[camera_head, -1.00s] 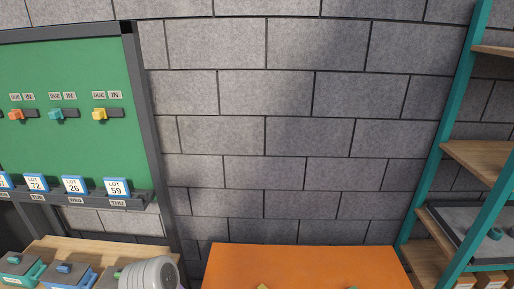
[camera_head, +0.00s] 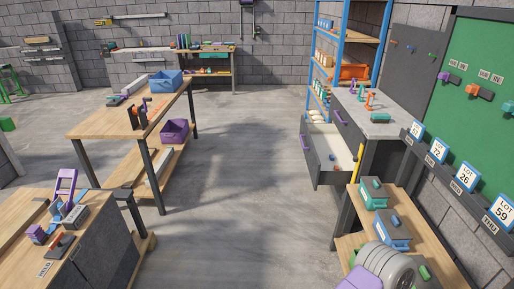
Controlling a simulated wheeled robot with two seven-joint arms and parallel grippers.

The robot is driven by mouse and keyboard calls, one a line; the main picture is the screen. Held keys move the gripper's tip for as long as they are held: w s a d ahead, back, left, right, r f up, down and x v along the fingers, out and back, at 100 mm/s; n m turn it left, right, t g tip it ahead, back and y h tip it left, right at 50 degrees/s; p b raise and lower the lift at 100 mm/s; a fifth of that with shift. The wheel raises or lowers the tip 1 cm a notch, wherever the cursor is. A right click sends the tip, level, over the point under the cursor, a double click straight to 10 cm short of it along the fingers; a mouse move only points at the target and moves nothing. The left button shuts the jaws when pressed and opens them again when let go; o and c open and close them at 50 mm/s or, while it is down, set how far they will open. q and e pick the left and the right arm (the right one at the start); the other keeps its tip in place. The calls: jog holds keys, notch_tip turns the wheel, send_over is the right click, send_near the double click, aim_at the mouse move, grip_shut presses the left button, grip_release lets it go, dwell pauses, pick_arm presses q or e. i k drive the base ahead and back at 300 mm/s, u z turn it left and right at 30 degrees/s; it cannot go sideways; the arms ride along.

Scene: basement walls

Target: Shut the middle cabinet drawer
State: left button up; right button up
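The grey cabinet with a pale top (camera_head: 385,126) stands at the right, against the wall. A drawer (camera_head: 314,160) is pulled far out to the left from below a shut upper drawer (camera_head: 345,123). The open drawer has a dark front with a purple handle, a pale inside and small items in it. The cabinet's lower part is largely hidden behind the open drawer and the near bench. Neither of my grippers is in view.
Open concrete floor (camera_head: 245,185) lies left of the cabinet. A wooden table (camera_head: 120,122) stands left, and a blue shelf rack (camera_head: 318,60) behind.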

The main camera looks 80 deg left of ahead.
aim_at(319, 140)
jog(key=u, duration=2.55)
jog(key=i, duration=3.05)
jog(key=z, duration=0.95)
jog(key=i, duration=0.8)
jog(key=z, duration=0.2)
